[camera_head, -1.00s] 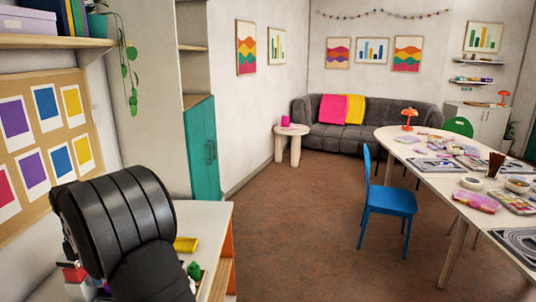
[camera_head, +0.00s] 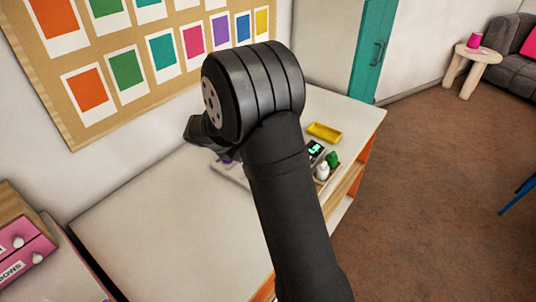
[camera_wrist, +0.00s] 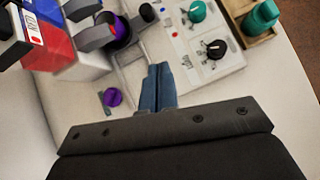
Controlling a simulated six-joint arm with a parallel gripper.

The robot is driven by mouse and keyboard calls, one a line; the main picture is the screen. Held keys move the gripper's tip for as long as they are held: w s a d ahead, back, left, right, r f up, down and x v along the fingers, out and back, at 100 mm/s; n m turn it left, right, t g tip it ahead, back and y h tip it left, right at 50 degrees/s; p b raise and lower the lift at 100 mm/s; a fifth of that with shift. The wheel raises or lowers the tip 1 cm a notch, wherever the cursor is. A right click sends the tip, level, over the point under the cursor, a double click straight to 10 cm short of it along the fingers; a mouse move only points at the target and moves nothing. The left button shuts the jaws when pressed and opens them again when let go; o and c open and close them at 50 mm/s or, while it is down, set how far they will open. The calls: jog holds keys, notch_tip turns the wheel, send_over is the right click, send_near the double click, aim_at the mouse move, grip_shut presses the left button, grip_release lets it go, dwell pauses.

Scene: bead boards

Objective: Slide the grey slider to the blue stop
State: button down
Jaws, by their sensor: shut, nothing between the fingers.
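My gripper (camera_wrist: 158,88) shows in the wrist view with its two blue-grey fingers together and nothing between them. It hangs over the lower edge of a pale board (camera_wrist: 222,62). Left of the fingers are a purple disc (camera_wrist: 112,97) and, farther up, a dark knob-like part with a purple ring (camera_wrist: 120,28). A grey piece (camera_wrist: 148,12) stands near the top edge; I cannot tell if it is the grey slider. I cannot make out the blue stop. In the head view my arm hides most of the board (camera_head: 228,172) and the fingers.
The board carries a teal knob (camera_wrist: 197,10) and a black knob (camera_wrist: 215,48). A wooden tray (camera_wrist: 258,38) with a teal object stands to the right. Red and blue boxes (camera_wrist: 72,38) crowd the upper left. A yellow tray (camera_head: 323,131) lies on the worktop, whose left part (camera_head: 140,220) is clear.

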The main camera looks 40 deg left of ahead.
jog(key=shift+n, duration=0.4)
jog(key=x, duration=0.6)
jog(key=a+x, duration=0.1)
jog(key=x, duration=0.2)
jog(key=shift+s+f, duration=0.1)
jog(key=shift+f, duration=0.1)
jog(key=w, duration=0.3)
jog(key=shift+w+d+f, duration=0.25)
jog(key=shift+d+f, duration=0.05)
jog(key=shift+d, duration=0.05)
jog(key=shift+w, duration=0.55)
jog(key=w, duration=0.3)
jog(key=shift+w, duration=0.15)
